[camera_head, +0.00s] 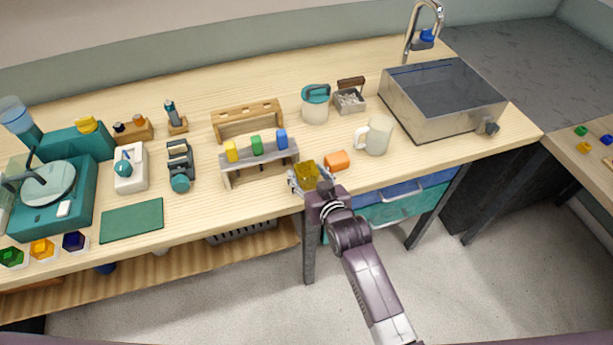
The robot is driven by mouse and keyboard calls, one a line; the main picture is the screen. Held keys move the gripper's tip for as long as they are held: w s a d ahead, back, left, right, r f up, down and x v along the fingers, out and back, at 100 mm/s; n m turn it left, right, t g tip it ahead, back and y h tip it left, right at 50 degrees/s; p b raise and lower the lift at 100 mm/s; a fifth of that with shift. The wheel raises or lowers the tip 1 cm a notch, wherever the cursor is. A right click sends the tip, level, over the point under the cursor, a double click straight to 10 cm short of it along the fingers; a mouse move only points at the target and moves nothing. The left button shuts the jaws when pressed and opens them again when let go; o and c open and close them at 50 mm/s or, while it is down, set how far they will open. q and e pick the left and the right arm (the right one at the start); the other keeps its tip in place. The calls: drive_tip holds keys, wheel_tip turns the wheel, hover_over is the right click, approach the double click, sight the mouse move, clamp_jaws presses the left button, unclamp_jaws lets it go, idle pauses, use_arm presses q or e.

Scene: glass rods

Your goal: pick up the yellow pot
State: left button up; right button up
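The yellow pot (306,170) is a small see-through yellow vessel near the front edge of the wooden bench, right of the grey rack. My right gripper (308,183) comes in from the front, low over the bench edge. Its fingers are around the pot, one on the left and one on the right. The pot's lower part is hidden by the gripper. I cannot tell whether the fingers touch the pot or whether it is off the bench. My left gripper is not in view.
An orange block-like piece (337,160) lies close by on the right, with a white mug (376,135) beyond it. The grey rack (258,165) with yellow, green and blue-topped pieces stands close on the left. A metal sink (440,108) is farther right.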

drive_tip(key=c, duration=0.9)
drive_tip(key=shift+c, duration=0.3)
